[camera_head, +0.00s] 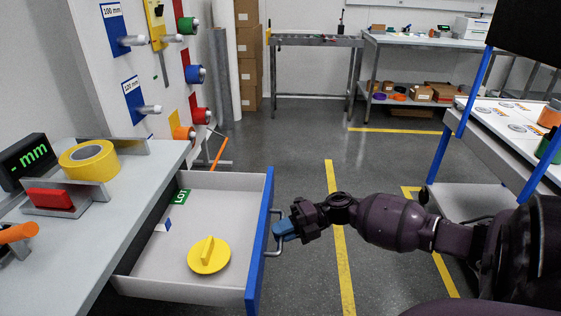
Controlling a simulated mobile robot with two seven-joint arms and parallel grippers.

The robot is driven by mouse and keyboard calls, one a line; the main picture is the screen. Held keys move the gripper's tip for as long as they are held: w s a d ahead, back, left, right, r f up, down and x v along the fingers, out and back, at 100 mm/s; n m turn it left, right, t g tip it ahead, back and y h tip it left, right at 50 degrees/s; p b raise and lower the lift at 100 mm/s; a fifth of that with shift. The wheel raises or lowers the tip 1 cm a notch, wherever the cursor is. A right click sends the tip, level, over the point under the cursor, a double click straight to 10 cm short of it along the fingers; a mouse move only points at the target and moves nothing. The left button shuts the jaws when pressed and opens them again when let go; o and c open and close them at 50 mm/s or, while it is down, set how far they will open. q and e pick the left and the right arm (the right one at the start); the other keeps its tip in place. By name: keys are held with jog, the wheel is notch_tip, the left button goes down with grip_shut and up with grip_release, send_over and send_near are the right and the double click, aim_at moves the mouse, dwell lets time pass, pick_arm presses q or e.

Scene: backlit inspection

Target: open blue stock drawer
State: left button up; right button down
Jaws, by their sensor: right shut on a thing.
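The blue stock drawer (260,245) stands well out from the workbench at the left, with its blue front facing right and its grey inside in view. Its metal handle (275,246) is on the blue front. My right gripper (285,229) comes in from the right and is shut on the handle; its fingers hide part of the bar. My left gripper is out of view.
On the grey workbench (140,178) are a yellow tape roll (89,160), a red block (49,198) and a display reading mm (26,162). A panel with coloured rolls rises behind. A light table (500,140) with blue legs stands right. The floor between is clear.

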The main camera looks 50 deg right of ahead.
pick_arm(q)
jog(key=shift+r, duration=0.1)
pick_arm(e)
jog(key=c, duration=1.1)
grip_release()
jog(key=shift+c, duration=0.2)
jog(key=shift+d, duration=0.1)
jog(key=shift+s+d+r, duration=0.1)
jog(key=shift+d, duration=0.1)
pick_arm(q)
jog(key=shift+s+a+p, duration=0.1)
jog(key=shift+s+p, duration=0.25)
jog(key=shift+p, duration=0.15)
pick_arm(e)
jog(key=v, duration=1)
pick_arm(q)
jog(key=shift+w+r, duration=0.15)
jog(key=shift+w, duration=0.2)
pick_arm(e)
jog(key=shift+s, duration=0.1)
